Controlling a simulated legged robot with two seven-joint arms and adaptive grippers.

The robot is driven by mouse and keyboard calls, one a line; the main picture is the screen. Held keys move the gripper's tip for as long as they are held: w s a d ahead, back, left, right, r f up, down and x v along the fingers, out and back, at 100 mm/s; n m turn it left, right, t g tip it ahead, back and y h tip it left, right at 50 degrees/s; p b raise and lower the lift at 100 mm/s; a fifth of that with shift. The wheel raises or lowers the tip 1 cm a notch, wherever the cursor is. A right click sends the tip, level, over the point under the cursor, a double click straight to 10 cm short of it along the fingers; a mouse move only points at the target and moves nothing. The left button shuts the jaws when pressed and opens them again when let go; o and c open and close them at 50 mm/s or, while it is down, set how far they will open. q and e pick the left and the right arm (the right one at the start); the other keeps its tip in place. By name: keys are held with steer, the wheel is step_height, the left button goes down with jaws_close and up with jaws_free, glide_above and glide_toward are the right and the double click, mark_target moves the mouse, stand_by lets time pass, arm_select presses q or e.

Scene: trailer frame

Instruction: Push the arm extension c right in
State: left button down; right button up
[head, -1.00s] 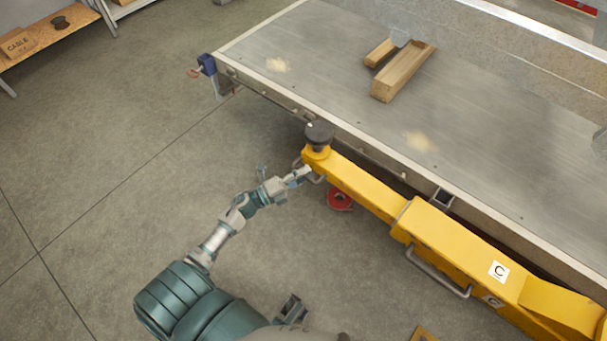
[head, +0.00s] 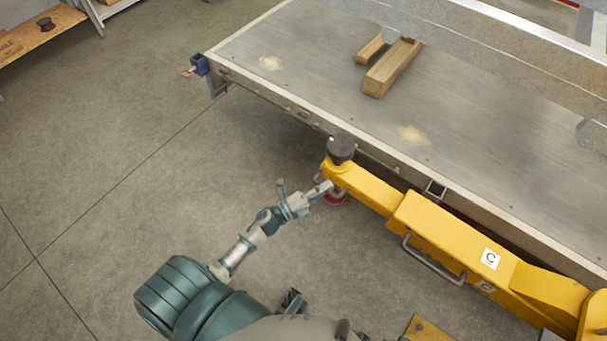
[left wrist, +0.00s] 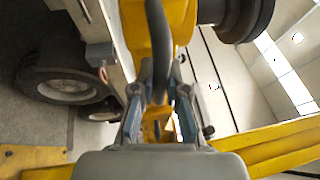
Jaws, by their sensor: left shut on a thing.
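The yellow arm extension c (head: 367,189) sticks out of the thicker yellow arm housing (head: 440,232), which bears a white label C (head: 490,258). A short length of it shows between the housing and its end. A black round pad (head: 340,149) sits on top of the end. My left gripper (head: 325,187) is at that outer end. In the left wrist view its fingers (left wrist: 158,90) are shut on a dark curved handle (left wrist: 158,40) in front of the yellow extension. My right gripper is not in view.
The grey trailer bed (head: 330,75) runs alongside the arm, with wooden blocks (head: 391,68) on it. A shelf (head: 40,35) stands at far left. The floor at left is clear.

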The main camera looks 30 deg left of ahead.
arm_select(q)
glide_toward(380, 209)
steer(key=w, duration=0.4)
steer(key=shift+w+d+r+p, duration=0.25)
steer(key=shift+d+p, duration=0.15)
steer(key=shift+d, duration=0.5)
steer(key=shift+s, duration=0.1)
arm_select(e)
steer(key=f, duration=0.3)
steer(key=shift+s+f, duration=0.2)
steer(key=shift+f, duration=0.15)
arm_select(q)
steer(key=shift+f, duration=0.1)
steer(key=c, duration=1.3)
jaws_free()
steer(key=shift+d, duration=0.15)
steer(key=shift+o, duration=0.6)
steer(key=shift+d, duration=0.2)
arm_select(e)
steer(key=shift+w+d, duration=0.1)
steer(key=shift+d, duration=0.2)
